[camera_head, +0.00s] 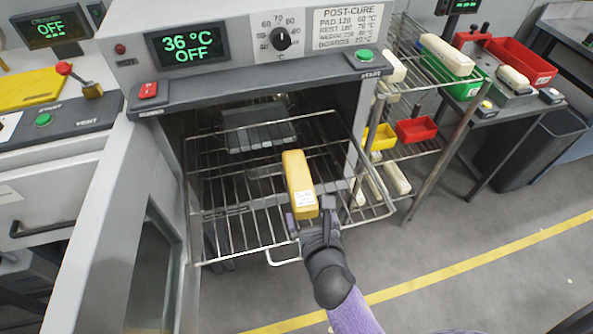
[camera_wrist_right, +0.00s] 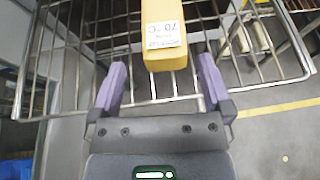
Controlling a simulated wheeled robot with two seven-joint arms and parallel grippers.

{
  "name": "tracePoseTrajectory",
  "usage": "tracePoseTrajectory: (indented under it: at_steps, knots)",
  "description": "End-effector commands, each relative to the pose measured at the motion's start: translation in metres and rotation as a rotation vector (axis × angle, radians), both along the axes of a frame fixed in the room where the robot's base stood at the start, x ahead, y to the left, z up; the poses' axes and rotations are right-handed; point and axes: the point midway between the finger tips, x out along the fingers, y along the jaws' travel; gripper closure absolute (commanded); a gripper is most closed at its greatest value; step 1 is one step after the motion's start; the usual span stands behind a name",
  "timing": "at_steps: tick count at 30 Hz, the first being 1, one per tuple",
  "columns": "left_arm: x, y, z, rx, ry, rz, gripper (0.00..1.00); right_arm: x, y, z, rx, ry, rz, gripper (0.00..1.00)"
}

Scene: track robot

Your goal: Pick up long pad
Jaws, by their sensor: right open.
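A long yellow pad (camera_head: 299,182) with a white label on its near end lies on the pulled-out wire rack (camera_head: 237,223) of the oven. It also shows in the right wrist view (camera_wrist_right: 165,52), label facing me. My right gripper (camera_head: 311,219) is at the pad's near end. In the right wrist view its purple fingers (camera_wrist_right: 160,80) are spread apart, with the pad's near end just beyond and between their tips. Whether a finger touches the pad cannot be told. My left gripper is in neither view.
The open oven door (camera_head: 117,220) stands at the left. A grey block (camera_head: 258,129) sits farther back inside the oven. At the right, a wire shelf holds cream pads, a yellow bin (camera_head: 380,137) and a red bin (camera_head: 416,130). The floor in front is clear.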

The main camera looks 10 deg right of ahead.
Motion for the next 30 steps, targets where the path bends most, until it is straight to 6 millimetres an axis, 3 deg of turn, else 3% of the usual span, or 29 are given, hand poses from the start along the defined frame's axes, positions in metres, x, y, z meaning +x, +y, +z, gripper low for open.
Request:
tracePoseTrajectory:
  at_steps: [12,20,30]
  knots:
    - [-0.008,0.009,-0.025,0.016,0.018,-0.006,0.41,0.068,-0.006,-0.029,0.001,0.000,0.000,0.00]
    - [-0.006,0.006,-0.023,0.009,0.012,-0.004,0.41,0.071,-0.007,-0.028,0.001,0.000,0.000,0.02]
    - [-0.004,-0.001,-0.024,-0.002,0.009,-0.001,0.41,0.071,-0.007,-0.028,0.000,0.000,0.000,0.74]
